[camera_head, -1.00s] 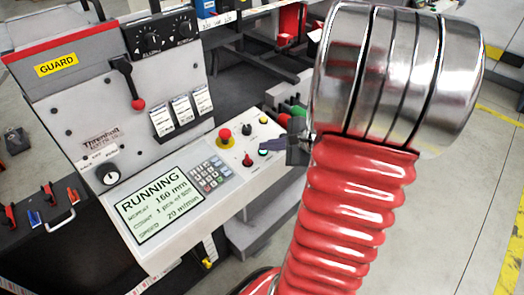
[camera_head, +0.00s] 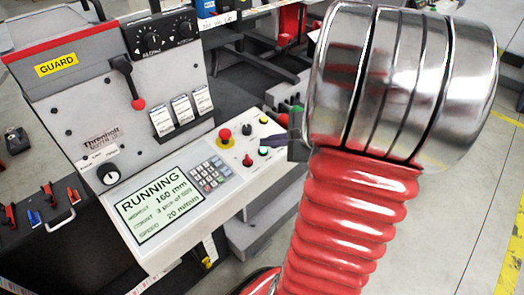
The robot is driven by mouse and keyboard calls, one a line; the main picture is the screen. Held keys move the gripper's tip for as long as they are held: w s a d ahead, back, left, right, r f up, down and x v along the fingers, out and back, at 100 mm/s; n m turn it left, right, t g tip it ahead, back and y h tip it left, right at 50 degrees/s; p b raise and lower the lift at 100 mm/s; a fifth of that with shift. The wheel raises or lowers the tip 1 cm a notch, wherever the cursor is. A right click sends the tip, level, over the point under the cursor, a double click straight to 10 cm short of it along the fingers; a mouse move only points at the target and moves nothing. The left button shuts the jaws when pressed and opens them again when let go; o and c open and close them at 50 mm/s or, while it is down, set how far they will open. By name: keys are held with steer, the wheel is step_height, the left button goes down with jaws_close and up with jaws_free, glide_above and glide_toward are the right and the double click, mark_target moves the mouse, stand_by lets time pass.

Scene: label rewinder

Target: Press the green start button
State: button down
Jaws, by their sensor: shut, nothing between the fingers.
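The sloping control panel (camera_head: 215,195) of the rewinder carries a small round button (camera_head: 264,152) that glows pale green-white, which looks like the start button. My gripper (camera_head: 269,140) is shut and empty, its dark fingers just above and right of that button in the picture. A small gap seems to show between them, so they look apart. The gripper's body is partly hidden behind my red and chrome arm.
The guard plate (camera_head: 100,110) with a red-tipped lever (camera_head: 128,85) rises behind.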

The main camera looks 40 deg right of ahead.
steer(key=shift+s+r, duration=0.2)
steer(key=shift+r, duration=1)
steer(key=shift+s+r, duration=0.2)
steer(key=shift+r, duration=1)
steer(key=a+r+n+g+y, duration=0.15)
steer(key=a+n+g, duration=0.25)
steer(key=a+n, duration=0.95)
steer(key=s+a+r+n+h, duration=0.2)
steer(key=s+a+n, duration=0.2)
steer(key=a, duration=0.3)
steer(key=s+a+r+n+g+h, duration=0.1)
steer(key=s+a+n, duration=0.3)
steer(key=a+n, duration=0.2)
steer(key=shift+s+a+r+n+h, duration=0.25)
steer(key=shift+a+r+n+h, duration=0.15)
steer(key=shift+a, duration=0.45)
